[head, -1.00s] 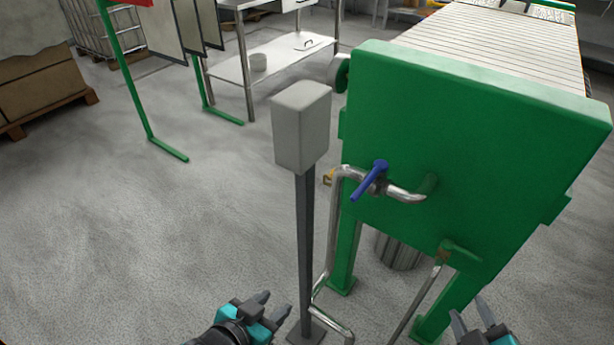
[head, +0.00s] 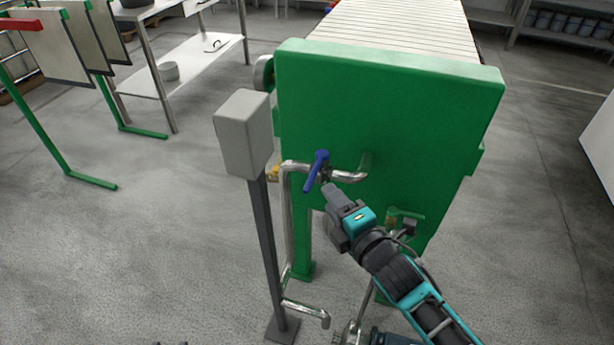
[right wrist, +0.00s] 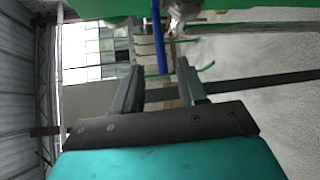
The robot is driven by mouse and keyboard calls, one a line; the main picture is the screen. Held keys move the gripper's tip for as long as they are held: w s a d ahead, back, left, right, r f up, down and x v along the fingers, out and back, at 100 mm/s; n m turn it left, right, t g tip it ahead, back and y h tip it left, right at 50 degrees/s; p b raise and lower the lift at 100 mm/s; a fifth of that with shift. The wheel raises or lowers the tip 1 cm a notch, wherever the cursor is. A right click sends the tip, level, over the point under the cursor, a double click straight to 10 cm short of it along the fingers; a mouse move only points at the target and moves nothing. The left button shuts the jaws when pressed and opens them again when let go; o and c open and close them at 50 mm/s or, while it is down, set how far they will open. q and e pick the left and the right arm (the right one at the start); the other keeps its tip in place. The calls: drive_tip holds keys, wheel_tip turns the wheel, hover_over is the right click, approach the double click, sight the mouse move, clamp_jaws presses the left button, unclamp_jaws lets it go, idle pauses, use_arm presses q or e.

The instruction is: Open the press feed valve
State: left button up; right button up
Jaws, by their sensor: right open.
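The press feed valve has a blue lever (head: 316,171) on a bent steel pipe (head: 350,176) at the green press end plate (head: 390,110). The lever slants down to the left, across the pipe. My right gripper (head: 331,190) is just below and right of the lever in the head view. In the right wrist view, its open fingers (right wrist: 160,72) stand either side of the lever's lower end (right wrist: 158,45); I cannot tell whether they touch it. Only dark tips of my left gripper (head: 170,343) show at the bottom edge, so its jaws are unclear.
A grey box on a post (head: 243,133) stands left of the valve, close to the pipe. A lower pipe stub (head: 310,311) sticks out near the post's foot. A steel table (head: 185,75) is at the back left.

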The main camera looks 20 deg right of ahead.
sight(312, 175)
drive_tip(key=x, duration=1)
drive_tip(key=shift+s+a+b, duration=0.1)
drive_tip(key=shift+b, duration=0.3)
drive_tip(key=shift+c, duration=0.2)
clamp_jaws()
